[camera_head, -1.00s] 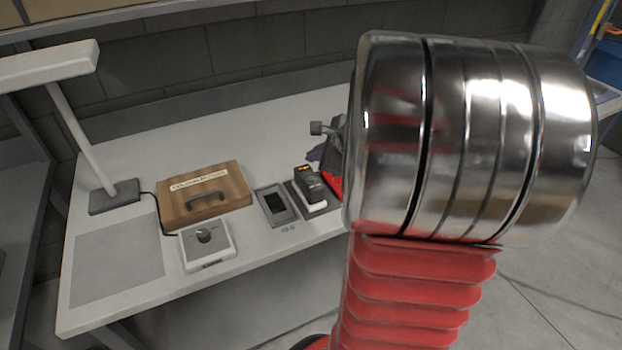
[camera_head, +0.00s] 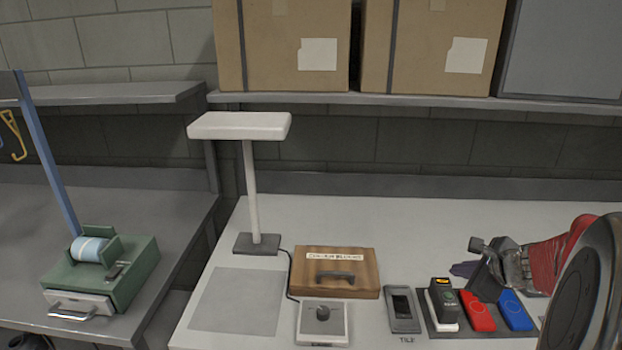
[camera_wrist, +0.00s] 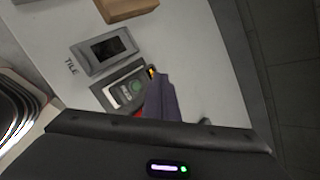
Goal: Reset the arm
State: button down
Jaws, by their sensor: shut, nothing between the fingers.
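My arm reaches in from the right edge in the head view, with its red sleeve and metal housing. The same device (camera_head: 443,298) stands on a dark tray in the head view. I cannot tell how high the fingers are above it.
A red block (camera_head: 477,311) and a blue block (camera_head: 514,310) lie beside the device. A tile holder (camera_head: 403,311), dial box (camera_head: 322,322), wooden case (camera_head: 337,271) and white lamp (camera_head: 240,126) stand to the left. The grey mat (camera_head: 238,300) is bare.

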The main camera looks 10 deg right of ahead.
jog(key=s+a+f+n+g+y, duration=0.1)
jog(key=s+a+n+g, duration=0.1)
jog(key=s+a+n, duration=0.35)
jog(key=s+a+f+n+g+y, duration=0.1)
jog(key=s+a+n+g, duration=0.15)
jog(key=a+n, duration=0.65)
jog(key=s+a+r+n, duration=0.3)
jog(key=a+n, duration=0.3)
jog(key=a, duration=0.2)
jog(key=s+a+r+n+h, duration=0.1)
jog(key=s+a+r+n, duration=0.3)
jog(key=a+n, duration=0.3)
jog(key=shift+a+r+t, duration=0.2)
jog(key=shift+a+t, duration=0.25)
jog(key=shift+a, duration=0.65)
jog(key=shift+d+n, duration=0.1)
jog(key=shift+n, duration=0.15)
